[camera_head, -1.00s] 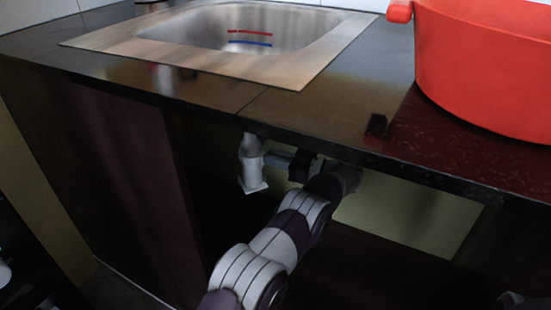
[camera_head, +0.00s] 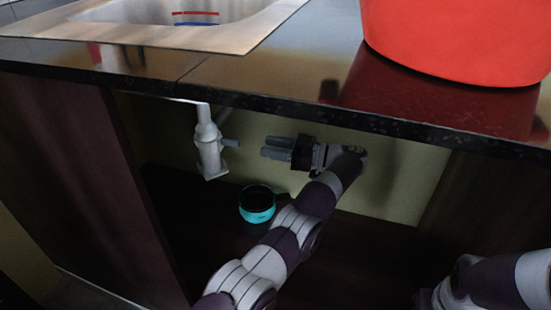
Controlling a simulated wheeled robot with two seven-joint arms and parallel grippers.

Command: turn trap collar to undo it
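The white drain trap (camera_head: 208,150) hangs under the sink inside the open cabinet, with a short grey stub on its right side. The collar is too small to tell apart clearly from the rest of the trap. My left gripper (camera_head: 265,147) is to the right of the trap, apart from it, with its fingers pointing left toward the stub. Its two grey fingers show a narrow gap with nothing visible between them. My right arm shows at the lower right, but its fingers are not in view.
A cyan-rimmed bowl or pot (camera_head: 257,204) stands on the cabinet floor, below and right of the trap. The dark countertop edge (camera_head: 300,120) runs above my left arm. A red pot (camera_head: 455,40) stands on the counter. A dark cabinet panel (camera_head: 85,180) is at left.

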